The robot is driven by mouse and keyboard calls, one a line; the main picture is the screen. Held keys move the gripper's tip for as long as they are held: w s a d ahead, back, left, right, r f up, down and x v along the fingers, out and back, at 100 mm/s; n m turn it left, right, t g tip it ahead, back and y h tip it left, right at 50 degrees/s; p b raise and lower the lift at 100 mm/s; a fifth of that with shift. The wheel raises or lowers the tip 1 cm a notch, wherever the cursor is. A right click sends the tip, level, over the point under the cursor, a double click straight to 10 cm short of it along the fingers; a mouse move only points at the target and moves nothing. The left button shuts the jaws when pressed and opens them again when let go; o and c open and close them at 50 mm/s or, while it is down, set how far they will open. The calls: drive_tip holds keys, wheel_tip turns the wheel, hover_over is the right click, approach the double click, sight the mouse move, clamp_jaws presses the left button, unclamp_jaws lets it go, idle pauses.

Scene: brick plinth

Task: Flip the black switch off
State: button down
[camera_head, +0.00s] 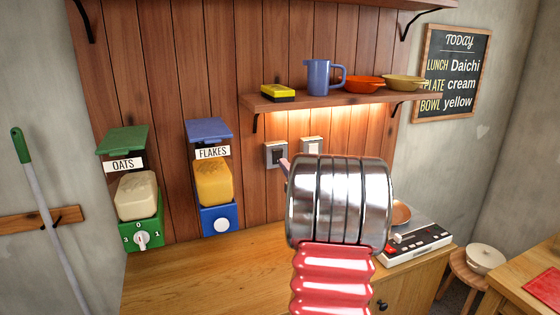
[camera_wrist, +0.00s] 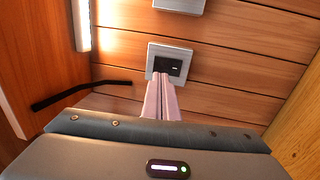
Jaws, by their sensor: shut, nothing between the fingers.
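The black switch (camera_head: 276,153) sits in a grey frame on the plank wall below the shelf. It also shows in the wrist view (camera_wrist: 175,66), right in front of my fingers, with a small white mark on its dark face. My gripper (camera_wrist: 162,78) is shut and empty, its pink fingertips together at the lower edge of the switch's dark face in that view. I cannot tell whether they touch it. In the head view my arm hides most of the gripper. A second, pale switch (camera_head: 312,146) is just right of the black one.
The shelf (camera_head: 350,97) above holds a blue jug (camera_head: 321,78), bowls and a yellow block; its underside glows. OATS (camera_head: 137,190) and FLAKES (camera_head: 214,180) dispensers hang at left. A stove (camera_head: 416,243) stands on the counter at right. The counter's left part is clear.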

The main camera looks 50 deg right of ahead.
sight(276, 154)
drive_tip(key=shift+x, duration=2.35)
drive_tip(key=shift+w+a+r, duration=0.15)
drive_tip(key=shift+w+a, duration=0.05)
drive_tip(key=shift+w, duration=0.05)
drive_tip(key=shift+s+d, duration=0.15)
drive_tip(key=s+a+r, duration=0.1)
drive_tip(key=s+a, duration=0.6)
drive_tip(key=s, duration=0.5)
drive_tip(key=shift+r, duration=0.35)
